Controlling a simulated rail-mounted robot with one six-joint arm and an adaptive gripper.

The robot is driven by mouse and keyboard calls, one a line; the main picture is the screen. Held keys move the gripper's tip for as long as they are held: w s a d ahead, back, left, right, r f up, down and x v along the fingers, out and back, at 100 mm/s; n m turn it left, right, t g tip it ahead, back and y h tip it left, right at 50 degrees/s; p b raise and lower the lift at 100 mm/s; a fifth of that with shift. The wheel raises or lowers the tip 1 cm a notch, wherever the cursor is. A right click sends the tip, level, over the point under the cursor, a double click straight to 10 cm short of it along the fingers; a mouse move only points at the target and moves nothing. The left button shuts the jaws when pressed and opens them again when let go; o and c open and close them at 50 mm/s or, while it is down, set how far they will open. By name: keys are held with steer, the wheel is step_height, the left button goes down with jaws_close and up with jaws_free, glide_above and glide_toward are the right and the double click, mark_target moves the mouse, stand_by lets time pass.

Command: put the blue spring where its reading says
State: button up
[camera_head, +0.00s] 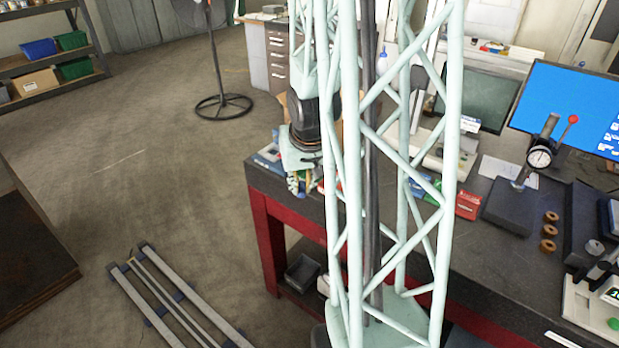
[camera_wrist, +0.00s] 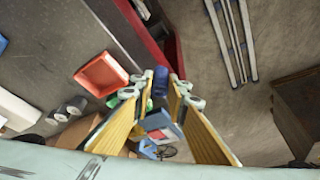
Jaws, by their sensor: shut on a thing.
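In the wrist view my gripper (camera_wrist: 166,84) has its two yellow-sided fingers closed in on a dark blue cylindrical piece, which I take for the blue spring (camera_wrist: 160,79). It sits between the fingertips, and its coils are too small to make out. In the head view my wrist (camera_head: 307,125) is over the far left corner of the bench, and a pale green lattice column hides part of it. The spring cannot be made out there. A press stand with a round dial gauge (camera_head: 540,157) and a red-knobbed lever stands on the bench at right. Its reading is not legible.
A red tray (camera_wrist: 103,73) lies on the dark bench in the wrist view. The head view shows a blue screen (camera_head: 570,105), several brown rings (camera_head: 549,231), a red box (camera_head: 468,204) and a device with a green button (camera_head: 613,323).

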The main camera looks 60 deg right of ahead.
steer(key=shift+w+d+p, duration=0.15)
steer(key=shift+d+p, duration=0.1)
steer(key=shift+p, duration=0.35)
